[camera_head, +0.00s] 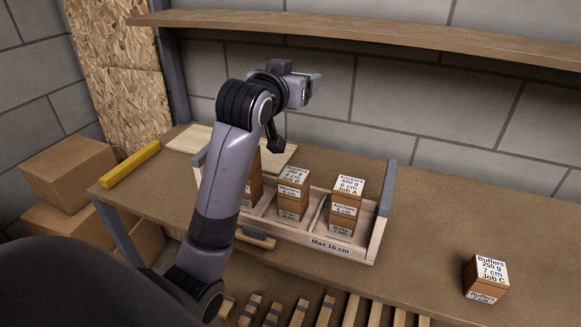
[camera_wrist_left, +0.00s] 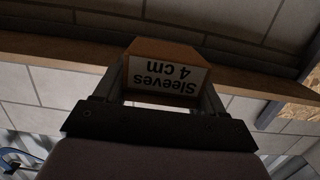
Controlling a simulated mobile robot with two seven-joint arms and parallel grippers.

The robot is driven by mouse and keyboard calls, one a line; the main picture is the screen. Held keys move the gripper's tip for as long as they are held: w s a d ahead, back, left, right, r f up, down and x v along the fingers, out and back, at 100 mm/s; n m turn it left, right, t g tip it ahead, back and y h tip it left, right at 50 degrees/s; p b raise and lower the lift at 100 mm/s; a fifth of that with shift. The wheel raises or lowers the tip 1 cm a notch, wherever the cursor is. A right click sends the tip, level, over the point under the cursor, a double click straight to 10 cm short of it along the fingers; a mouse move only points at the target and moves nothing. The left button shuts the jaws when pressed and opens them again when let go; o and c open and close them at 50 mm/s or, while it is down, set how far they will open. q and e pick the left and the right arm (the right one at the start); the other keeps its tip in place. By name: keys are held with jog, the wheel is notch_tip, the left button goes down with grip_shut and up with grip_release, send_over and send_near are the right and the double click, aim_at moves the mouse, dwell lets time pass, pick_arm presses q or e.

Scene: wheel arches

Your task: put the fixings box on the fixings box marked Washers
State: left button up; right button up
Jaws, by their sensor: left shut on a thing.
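My left gripper (camera_head: 302,88) is raised above the back of the bench. In the left wrist view its fingers (camera_wrist_left: 160,92) are shut on a fixings box (camera_wrist_left: 163,72) labelled "Sleeves 4 cm", upside down in that view. The head view does not clearly show this box. A divided wooden tray (camera_head: 330,246) marked "Max 16 cm" holds stacked boxes. The middle stack (camera_head: 291,196) has a label that seems to read Washers, too small to be sure. The right stack (camera_head: 346,205) has an Anchors box on top. The left stack (camera_head: 255,183) is partly hidden by my arm.
A Buffers box (camera_head: 486,279) stands alone on the bench at the right. A pale board (camera_head: 188,139) lies behind the tray and a yellow bar (camera_head: 130,164) at the left. A shelf (camera_head: 370,33) runs along the wall above. The bench right of the tray is mostly clear.

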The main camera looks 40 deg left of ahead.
aim_at(294, 175)
pick_arm(q)
notch_tip(294, 175, down, 19)
jog(key=shift+r+b, duration=0.15)
jog(key=shift+b, duration=0.7)
jog(key=o, duration=1.1)
jog(key=shift+s+d, duration=0.1)
jog(key=shift+s, duration=0.05)
jog(key=v, duration=1.1)
jog(key=shift+s+d, duration=0.15)
jog(key=shift+s, duration=0.2)
